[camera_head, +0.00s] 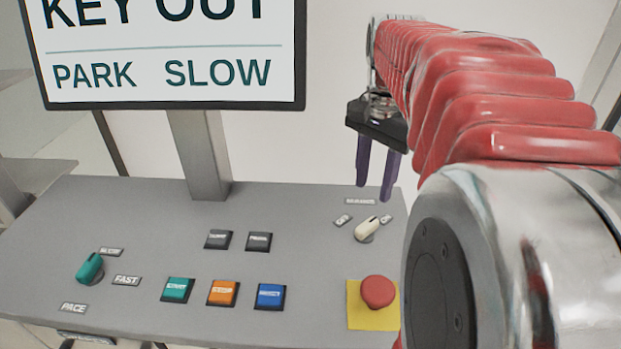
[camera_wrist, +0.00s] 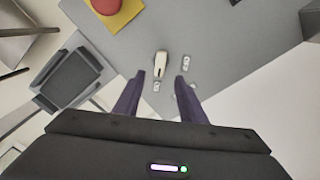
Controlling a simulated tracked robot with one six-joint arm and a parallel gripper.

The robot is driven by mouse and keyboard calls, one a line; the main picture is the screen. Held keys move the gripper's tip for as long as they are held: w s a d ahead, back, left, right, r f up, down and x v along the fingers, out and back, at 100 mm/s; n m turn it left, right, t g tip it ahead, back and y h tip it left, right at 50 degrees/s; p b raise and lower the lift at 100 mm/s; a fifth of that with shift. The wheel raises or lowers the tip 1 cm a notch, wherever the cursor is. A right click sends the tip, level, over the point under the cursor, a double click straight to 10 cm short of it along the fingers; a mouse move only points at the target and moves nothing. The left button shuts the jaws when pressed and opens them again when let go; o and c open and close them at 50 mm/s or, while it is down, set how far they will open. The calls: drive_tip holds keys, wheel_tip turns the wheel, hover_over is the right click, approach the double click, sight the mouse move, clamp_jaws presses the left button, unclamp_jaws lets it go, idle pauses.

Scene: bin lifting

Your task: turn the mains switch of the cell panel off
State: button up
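The mains switch (camera_head: 367,229) is a cream rotary knob at the right of the grey cell panel (camera_head: 130,212), with a label plate above it and two small plates beside it. In the head view its knob slants, its upper end toward the right plate. The knob also shows in the wrist view (camera_wrist: 161,64), just beyond the fingertips. My gripper (camera_head: 375,190) points down above and behind the switch, with its two purple fingers apart and nothing between them. In the wrist view my gripper (camera_wrist: 160,78) is open around empty space, apart from the knob.
A red mushroom button (camera_head: 378,290) on a yellow plate sits in front of the switch. Green, orange, blue and two dark buttons (camera_head: 218,239) lie left of it. A teal pace knob (camera_head: 90,268) is at far left. A sign (camera_head: 170,104) stands on a post behind.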

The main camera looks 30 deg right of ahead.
sight(368, 225)
wheel_tip(368, 225, down, 11)
drive_tip(key=shift+f, duration=0.15)
idle(0.4)
drive_tip(key=shift+c, duration=0.4)
clamp_jaws()
drive_tip(key=shift+d, duration=0.25)
drive_tip(key=shift+a, duration=0.15)
